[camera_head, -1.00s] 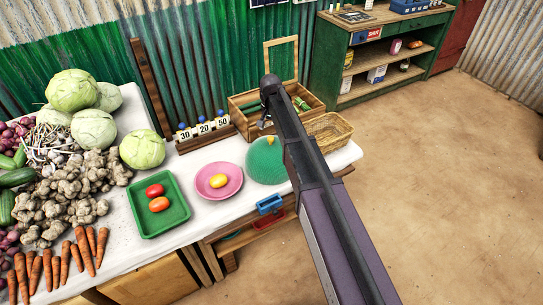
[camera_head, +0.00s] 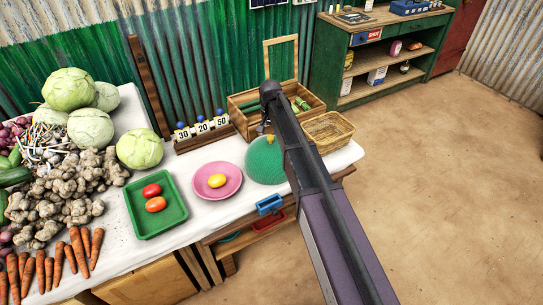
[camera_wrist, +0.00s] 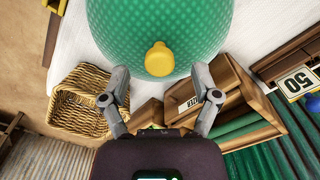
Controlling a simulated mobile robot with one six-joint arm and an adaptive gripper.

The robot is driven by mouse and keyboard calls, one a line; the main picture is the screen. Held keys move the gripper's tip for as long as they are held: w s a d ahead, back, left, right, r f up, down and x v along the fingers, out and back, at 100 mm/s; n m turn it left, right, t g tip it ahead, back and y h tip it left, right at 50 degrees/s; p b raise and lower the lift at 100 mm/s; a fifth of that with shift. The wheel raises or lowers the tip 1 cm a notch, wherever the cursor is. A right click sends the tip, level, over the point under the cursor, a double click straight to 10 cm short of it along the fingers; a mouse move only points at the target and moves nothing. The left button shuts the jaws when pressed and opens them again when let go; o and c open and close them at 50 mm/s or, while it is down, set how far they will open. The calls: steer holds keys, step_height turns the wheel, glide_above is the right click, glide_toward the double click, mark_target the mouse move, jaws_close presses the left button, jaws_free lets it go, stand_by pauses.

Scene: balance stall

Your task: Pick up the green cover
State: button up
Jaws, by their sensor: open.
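The green cover (camera_head: 265,160) is a mesh dome standing on the right part of the white table, partly hidden behind my arm in the head view. In the wrist view the green cover (camera_wrist: 160,25) fills the top middle, with its yellow knob (camera_wrist: 159,59) in clear sight. My gripper (camera_wrist: 161,84) is open and empty, its two fingers spread to either side just below the knob in that picture. The fingers do not visibly touch the knob or the dome. What is under the dome cannot be made out.
A wicker basket (camera_head: 328,130) and an open wooden box (camera_head: 240,106) stand behind the cover. A pink plate (camera_head: 217,193) with a yellow egg-shaped item and a green tray (camera_head: 143,225) with red and orange ones lie left. A number rack (camera_head: 203,139) stands at the back.

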steer(key=shift+f+b, duration=0.75)
steer(key=shift+f, duration=0.3)
jaws_close()
